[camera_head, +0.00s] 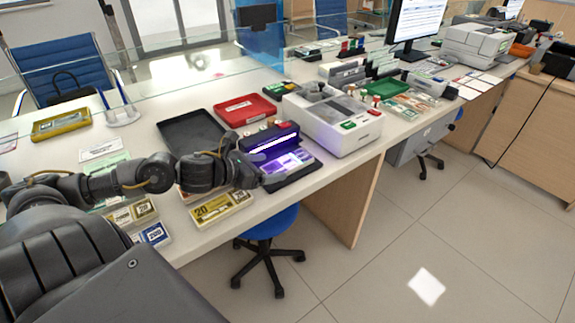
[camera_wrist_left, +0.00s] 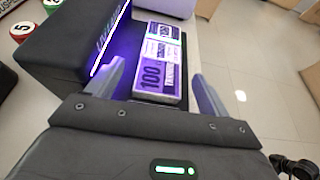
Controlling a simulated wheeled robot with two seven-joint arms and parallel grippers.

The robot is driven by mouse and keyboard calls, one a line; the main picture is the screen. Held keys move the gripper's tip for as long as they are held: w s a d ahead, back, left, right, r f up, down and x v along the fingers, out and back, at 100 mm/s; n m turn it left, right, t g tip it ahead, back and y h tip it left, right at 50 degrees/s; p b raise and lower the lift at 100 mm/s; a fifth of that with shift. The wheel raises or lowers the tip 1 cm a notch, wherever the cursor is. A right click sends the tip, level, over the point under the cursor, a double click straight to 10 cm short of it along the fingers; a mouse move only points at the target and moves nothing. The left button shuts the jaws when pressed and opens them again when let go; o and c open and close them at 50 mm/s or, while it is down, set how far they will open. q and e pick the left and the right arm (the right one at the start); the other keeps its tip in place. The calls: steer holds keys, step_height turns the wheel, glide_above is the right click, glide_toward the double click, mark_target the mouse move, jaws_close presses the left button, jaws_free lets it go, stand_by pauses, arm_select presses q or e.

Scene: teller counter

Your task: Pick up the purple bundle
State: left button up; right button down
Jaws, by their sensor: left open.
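The purple bundle (camera_wrist_left: 158,72), printed with 100 and a pale band across it, lies on the bed of a dark banknote checker lit violet. In the head view the purple bundle (camera_head: 287,163) shows under the checker's glowing lamp (camera_head: 272,142). My left gripper (camera_head: 262,173) is at the checker's near left edge, partly over its bed. In the left wrist view my left gripper (camera_wrist_left: 157,76) is open, with one finger to each side of the bundle's near end. I cannot tell whether the fingers touch it. My right gripper is not in view.
A white counting machine (camera_head: 332,120) stands right of the checker. A black tray (camera_head: 192,132) and a red tray (camera_head: 245,109) lie behind. A yellow 20 bundle (camera_head: 222,207) and other bundles lie by the counter's front edge, below my left arm.

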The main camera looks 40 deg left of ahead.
mark_target(283, 165)
arm_select(q)
steer(key=x, duration=0.2)
steer(key=shift+w+d, duration=0.1)
steer(key=shift+w, duration=0.2)
steer(key=shift+w+d+f, duration=0.2)
steer(key=shift+w+f, duration=0.15)
steer(key=shift+w, duration=0.1)
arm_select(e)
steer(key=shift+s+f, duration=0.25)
arm_select(q)
steer(key=c, duration=1.2)
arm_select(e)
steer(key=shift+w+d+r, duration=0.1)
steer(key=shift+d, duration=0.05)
arm_select(q)
steer(key=shift+r, duration=0.2)
